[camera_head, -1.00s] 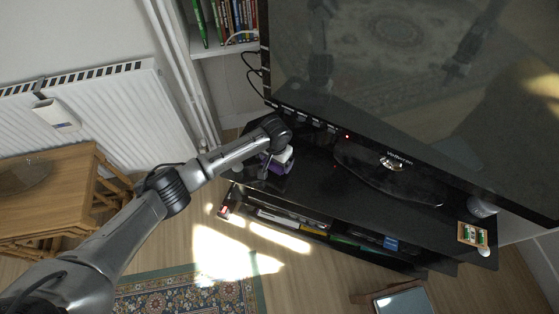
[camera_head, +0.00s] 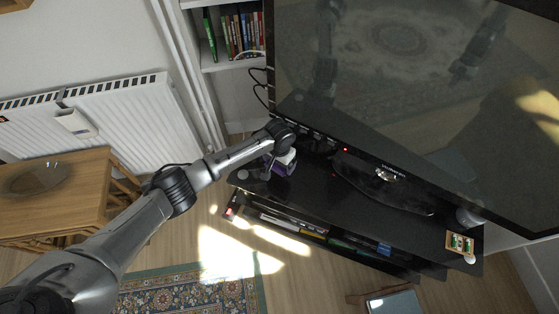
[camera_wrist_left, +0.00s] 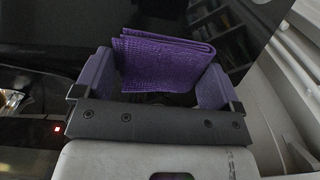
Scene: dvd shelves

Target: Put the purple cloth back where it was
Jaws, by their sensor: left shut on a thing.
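The folded purple cloth (camera_wrist_left: 165,58) shows in the left wrist view between the two fingers of my left gripper (camera_wrist_left: 158,80). I cannot tell whether the cloth touches the stand. My right gripper is not in view.
The large television (camera_head: 410,90) stands close behind my left gripper. A bookshelf (camera_head: 217,63) is behind it to the left. A small wooden tray (camera_head: 448,241) sits at the stand's right end. A radiator (camera_head: 125,125) and wooden side table (camera_head: 85,205) are at the left.

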